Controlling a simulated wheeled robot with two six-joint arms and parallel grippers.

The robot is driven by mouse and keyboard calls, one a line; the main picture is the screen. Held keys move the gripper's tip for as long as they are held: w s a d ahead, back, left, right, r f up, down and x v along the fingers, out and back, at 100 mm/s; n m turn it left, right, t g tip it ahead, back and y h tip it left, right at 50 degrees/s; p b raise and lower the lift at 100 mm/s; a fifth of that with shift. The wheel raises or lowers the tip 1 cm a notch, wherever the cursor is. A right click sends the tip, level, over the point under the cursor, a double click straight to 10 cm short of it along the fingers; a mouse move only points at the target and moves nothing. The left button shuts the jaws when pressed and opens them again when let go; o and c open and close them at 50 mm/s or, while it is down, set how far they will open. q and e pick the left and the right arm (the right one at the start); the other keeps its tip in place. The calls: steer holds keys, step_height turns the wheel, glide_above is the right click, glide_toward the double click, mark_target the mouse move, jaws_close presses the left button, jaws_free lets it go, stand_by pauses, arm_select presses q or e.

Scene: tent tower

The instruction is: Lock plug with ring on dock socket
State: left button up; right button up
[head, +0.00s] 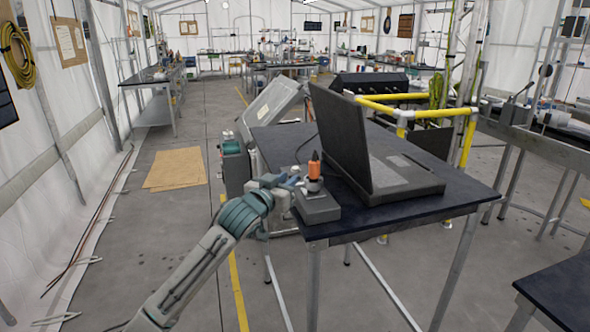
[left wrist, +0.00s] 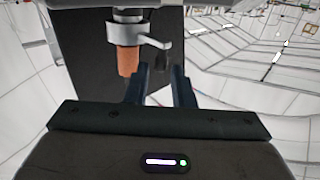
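An orange plug (head: 314,168) stands upright on a small grey dock box (head: 317,207) at the near left corner of the dark table. A ring (head: 314,185) sits around its lower part. In the left wrist view the orange plug (left wrist: 128,60) hangs downward in the picture, and the metal ring (left wrist: 130,32) has a side arm ending in a dark tab (left wrist: 163,52). My left gripper (head: 297,182) is just left of the plug. Its two dark fingers (left wrist: 160,84) are apart with nothing between them, close to the tab. The socket itself is hidden beneath the plug. My right gripper is not in view.
An open laptop (head: 385,165) stands on the table (head: 440,209) just right of the dock. A yellow rail (head: 420,113) runs behind it. A grey case (head: 268,110) stands beyond the table's left side. The floor at left is mostly clear, with cardboard (head: 176,169) lying on it.

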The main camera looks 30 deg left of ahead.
mark_target(306, 180)
arm_select(q)
steer(key=w, duration=0.2)
steer(key=w+p, duration=0.1)
steer(key=w, duration=0.1)
steer(key=shift+w+a, duration=0.2)
steer(key=shift+w, duration=0.2)
jaws_close()
